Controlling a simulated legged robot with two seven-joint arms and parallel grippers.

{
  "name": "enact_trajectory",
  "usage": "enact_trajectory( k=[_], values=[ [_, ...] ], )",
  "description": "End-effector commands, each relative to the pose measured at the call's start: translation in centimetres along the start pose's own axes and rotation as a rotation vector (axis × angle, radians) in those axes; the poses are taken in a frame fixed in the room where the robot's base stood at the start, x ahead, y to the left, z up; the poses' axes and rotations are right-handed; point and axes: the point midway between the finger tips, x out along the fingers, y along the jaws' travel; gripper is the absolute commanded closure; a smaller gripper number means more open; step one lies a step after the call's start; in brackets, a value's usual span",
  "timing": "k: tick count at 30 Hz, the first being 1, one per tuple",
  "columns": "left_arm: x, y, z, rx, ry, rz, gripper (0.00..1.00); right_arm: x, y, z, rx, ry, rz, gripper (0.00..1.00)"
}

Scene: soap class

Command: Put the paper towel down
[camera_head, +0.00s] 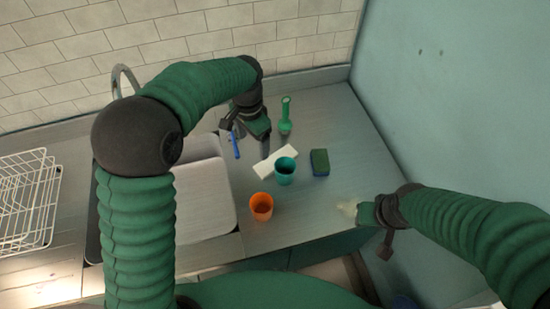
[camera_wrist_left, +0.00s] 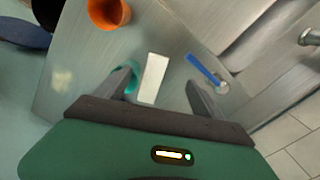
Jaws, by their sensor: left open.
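The white paper towel (camera_head: 268,163) lies flat on the metal counter as a pale rectangle, partly hidden by the teal cup (camera_head: 285,166) in the head view. In the left wrist view the towel (camera_wrist_left: 153,77) shows between the spread fingers, with nothing gripped. My left gripper (camera_head: 248,140) is open and points down over the counter, just behind and left of the towel. It also shows in the left wrist view (camera_wrist_left: 158,84). My right gripper (camera_head: 372,218) is at the counter's right front edge, away from the towel; its jaws are unclear.
An orange cup (camera_head: 261,206) stands near the front. A blue-green sponge (camera_head: 320,162) lies right of the teal cup. A green bottle-like item (camera_head: 286,116) and a blue-handled brush (camera_head: 235,146) are behind. The sink (camera_head: 205,200) and wire rack (camera_head: 28,200) are left. A pale smear (camera_head: 348,208) marks the counter.

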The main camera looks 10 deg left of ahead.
Motion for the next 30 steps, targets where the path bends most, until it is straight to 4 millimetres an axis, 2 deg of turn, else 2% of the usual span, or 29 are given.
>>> enact_trajectory(
  k=[2, 5, 8, 15, 18, 23, 27, 30],
  values=[
    [-0.4, -0.2, -1.2, 0.049, -0.011, 0.009, 0.22, -0.3, 0.0, -0.1, 0.000, 0.000, 0.000, 0.64],
    [-0.1, -0.1, -1.6, 0.075, -0.018, 0.015, 0.22, -0.4, 0.0, -0.1, 0.000, 0.000, 0.000, 0.64],
    [1.7, -0.1, -1.5, 0.075, -0.021, 0.017, 0.22, -0.6, 0.0, -0.1, 0.000, 0.000, 0.000, 0.64],
    [8.0, -0.1, -1.4, 0.072, -0.021, 0.017, 0.22, -1.5, 0.0, -0.3, 0.000, 0.000, 0.000, 0.64],
    [9.9, -0.1, -1.4, 0.071, -0.019, 0.015, 0.22, -1.7, 0.0, -0.4, 0.000, 0.000, 0.000, 0.64],
    [11.5, 0.0, -1.3, 0.071, -0.017, 0.014, 0.22, -2.2, 0.0, -0.5, 0.000, 0.000, 0.000, 0.64],
    [13.8, 0.1, -0.8, 0.071, -0.019, 0.015, 0.22, -3.5, 0.0, -0.8, 0.000, 0.000, 0.000, 0.64],
    [15.6, 0.1, -0.9, 0.071, -0.018, 0.014, 0.22, -3.7, 0.0, -0.9, 0.000, 0.000, 0.000, 0.64]
  ],
)
